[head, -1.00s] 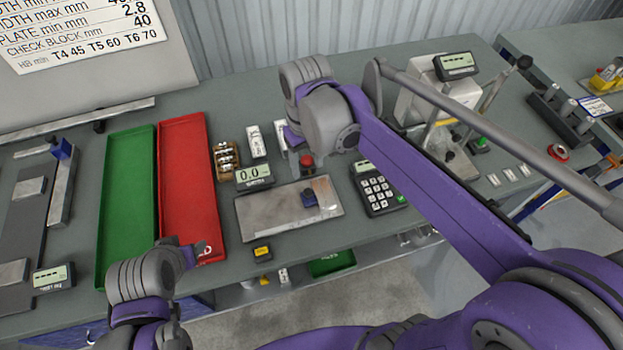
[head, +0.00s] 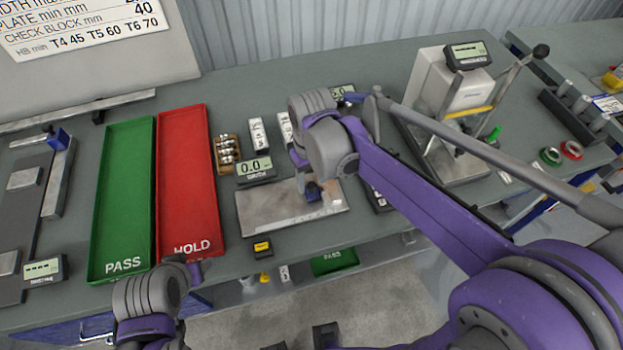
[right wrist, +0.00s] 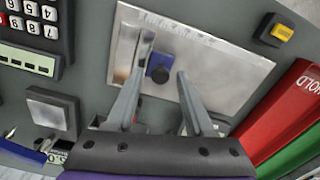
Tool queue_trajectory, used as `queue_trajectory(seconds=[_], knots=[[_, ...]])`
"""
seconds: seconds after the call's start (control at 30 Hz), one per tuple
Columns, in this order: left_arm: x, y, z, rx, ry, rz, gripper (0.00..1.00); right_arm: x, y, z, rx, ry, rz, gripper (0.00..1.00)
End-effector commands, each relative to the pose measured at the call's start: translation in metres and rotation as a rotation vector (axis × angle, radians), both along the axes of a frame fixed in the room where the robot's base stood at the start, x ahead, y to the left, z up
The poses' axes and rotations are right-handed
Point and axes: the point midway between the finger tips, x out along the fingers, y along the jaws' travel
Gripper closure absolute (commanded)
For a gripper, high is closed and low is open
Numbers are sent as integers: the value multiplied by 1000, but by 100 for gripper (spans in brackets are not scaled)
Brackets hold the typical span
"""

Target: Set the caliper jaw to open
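The caliper seems to be the flat metal plate (head: 265,212) in the middle of the table, with a pale ruled strip along its front edge. A blue block with a dark knob (head: 313,191), apparently the sliding jaw, sits on it; the block also shows in the right wrist view (right wrist: 160,60). My right gripper (right wrist: 160,76) is open, its fingertips on either side of the block and knob, with gaps visible; contact cannot be told. A display (head: 254,169) behind the plate reads 0.0. My left gripper (head: 197,271) is near the red tray's front edge, its fingers unclear.
A red HOLD tray (head: 188,170) and green PASS tray (head: 122,200) lie left of the plate. A keypad (right wrist: 35,25) is close to its right. A small yellow-topped box (head: 262,247) stands at the front edge. A press-like tester (head: 447,110) stands at the right.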

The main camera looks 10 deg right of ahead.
Motion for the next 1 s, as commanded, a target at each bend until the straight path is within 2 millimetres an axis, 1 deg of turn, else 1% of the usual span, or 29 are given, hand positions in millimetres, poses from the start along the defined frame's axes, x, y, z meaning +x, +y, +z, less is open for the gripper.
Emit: queue_trajectory(seconds=[0.03,0.17,0.2,0.27,1.0], knots=[[0,0,0,0,0,0,41,0,0,0,0,0,0,59],[0,0,0,0,0,0,41,0,0,0,0,0,0,82],[0,0,0,0,0,0,41,0,0,0,0,0,0,89],[0,0,0,0,0,0,41,0,0,0,0,0,0,100],[0,0,0,0,0,0,41,0,0,0,0,0,0,100]])
